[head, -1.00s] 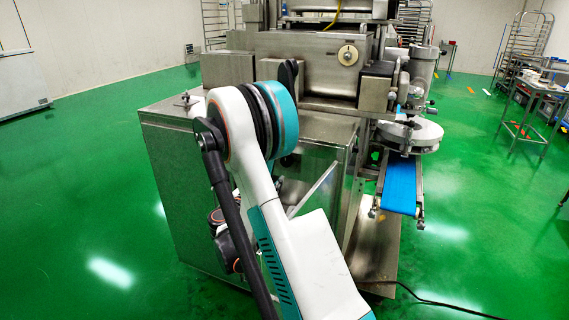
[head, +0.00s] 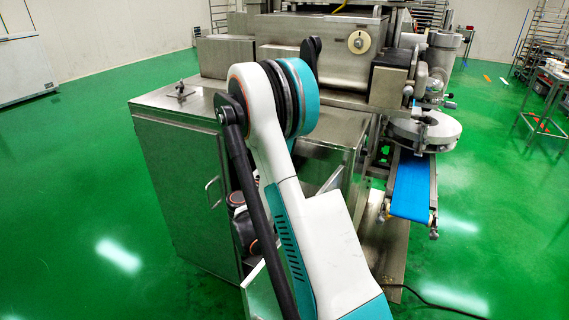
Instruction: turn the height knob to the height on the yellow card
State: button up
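A round cream dial (head: 359,41) with a small dark hub is on the machine's steel front, near the top of the head view. It is the only knob-like dial I can make out, and its markings are too small to read. No yellow card can be made out. My white and teal arm stands in front of the machine, its upper joint below and left of the dial. My gripper cannot be made out. A dark upright piece shows just above that joint, left of the dial; I cannot tell what it belongs to.
The steel machine cabinet (head: 178,180) stands behind and left of my arm. A blue conveyor belt (head: 411,185) juts out at the right, below a round metal table (head: 424,128). A black cable (head: 440,303) lies on the green floor. Open floor extends left and right.

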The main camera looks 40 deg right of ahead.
jog(key=c, duration=1)
jog(key=shift+o, duration=0.2)
jog(key=shift+n, duration=0.4)
jog(key=n+t, duration=0.1)
jog(key=n, duration=2.3)
jog(key=shift+s+f+t, duration=0.1)
jog(key=shift+s+t, duration=0.05)
jog(key=shift+t, duration=0.25)
